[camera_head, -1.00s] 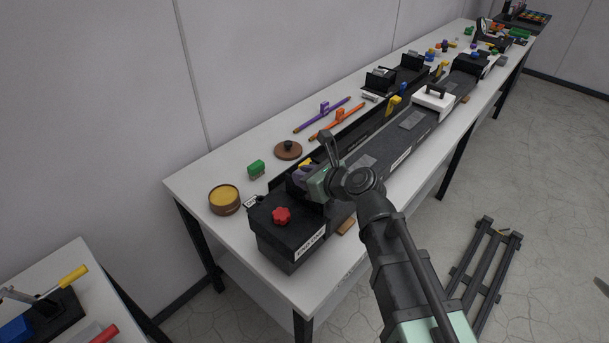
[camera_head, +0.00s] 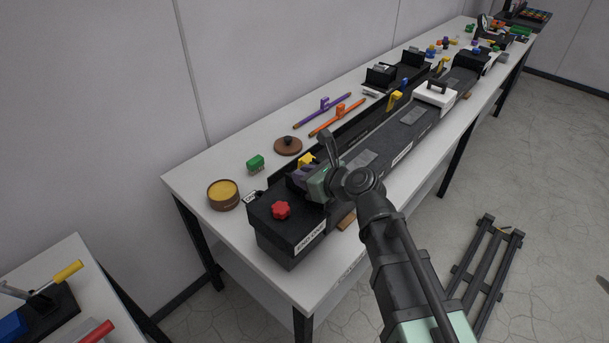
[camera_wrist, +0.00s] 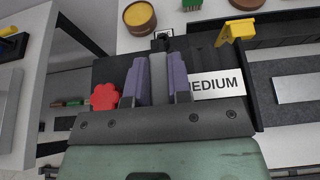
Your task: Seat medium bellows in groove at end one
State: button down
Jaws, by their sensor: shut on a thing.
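My gripper (camera_wrist: 157,82) shows two purple fingers in the wrist view, shut on a grey upright tab between them. A white label reading "MEDIUM" (camera_wrist: 218,84), its left end hidden, sits just right of the fingers, next to a dark ribbed piece (camera_wrist: 204,55) that I take for the medium bellows. In the head view my gripper (camera_head: 304,174) is low over the near end of the long bed, beside the black end block (camera_head: 283,226) labelled "END ONE". My wrist hides most of the held piece and the groove. I cannot tell whether the bellows touches the groove.
A red knob (camera_head: 281,210) tops the end block, close to the gripper. A yellow clip (camera_wrist: 237,30) stands to its right in the wrist view. A round tin (camera_head: 223,196), green brush (camera_head: 255,163) and brown lid (camera_head: 288,146) lie on the table behind.

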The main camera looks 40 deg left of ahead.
jog(key=shift+f+b, duration=0.85)
jog(key=shift+f, duration=0.05)
jog(key=c, duration=1)
grip_release()
jog(key=shift+o, duration=0.2)
jog(key=shift+p+v, duration=1.05)
jog(key=shift+v, duration=1.45)
jog(key=shift+r, duration=0.1)
jog(key=p+v, duration=0.4)
jog(key=v, duration=0.6)
jog(key=shift+d, duration=0.35)
jog(key=shift+s+r, duration=0.1)
